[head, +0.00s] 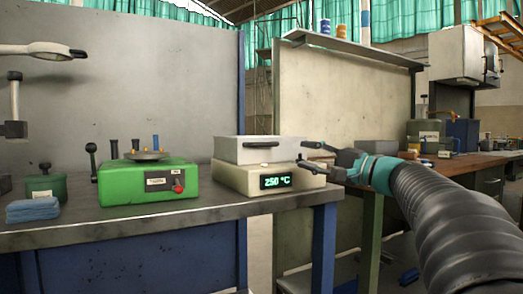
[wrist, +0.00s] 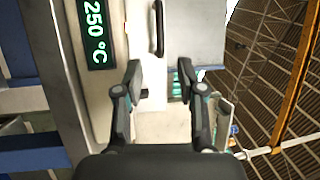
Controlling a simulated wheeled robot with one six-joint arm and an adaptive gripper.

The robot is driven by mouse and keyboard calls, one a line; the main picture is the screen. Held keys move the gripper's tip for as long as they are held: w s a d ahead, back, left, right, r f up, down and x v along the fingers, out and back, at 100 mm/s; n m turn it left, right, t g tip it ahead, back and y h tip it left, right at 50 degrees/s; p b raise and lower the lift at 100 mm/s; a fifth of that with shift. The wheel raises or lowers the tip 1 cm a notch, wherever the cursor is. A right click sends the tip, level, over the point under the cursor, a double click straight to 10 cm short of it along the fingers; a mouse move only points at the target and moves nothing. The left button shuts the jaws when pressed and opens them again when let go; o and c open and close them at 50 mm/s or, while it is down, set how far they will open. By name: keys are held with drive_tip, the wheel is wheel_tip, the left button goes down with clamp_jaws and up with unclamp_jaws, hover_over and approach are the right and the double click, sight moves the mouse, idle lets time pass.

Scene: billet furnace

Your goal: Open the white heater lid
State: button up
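The white heater (head: 230,177) sits on the left workbench near its right end. Its front display (head: 276,182) reads 250 °C and also shows in the wrist view (wrist: 96,28). The white lid (head: 238,152) lies flat and closed on the heater; in the wrist view it is the pale panel (wrist: 198,38). A dark bar handle (head: 262,144) is on the lid's front face and shows ahead of my fingertips in the wrist view (wrist: 159,28). My gripper (head: 308,155) is beside the heater's right front corner. Its fingers (wrist: 161,74) are apart with nothing held between them.
A green device (head: 140,185) with a red knob stands left of the heater. A blue cloth (head: 33,209) and a green container (head: 46,186) are at the far left. A grey panel (head: 150,75) stands behind the bench. A second bench with boxes is at right.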

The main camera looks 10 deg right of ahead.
sight(268, 145)
drive_tip(key=p+x, duration=0.1)
drive_tip(key=x, duration=1.2)
drive_tip(key=shift+w+a, duration=0.1)
drive_tip(key=shift+w, duration=0.1)
clamp_jaws()
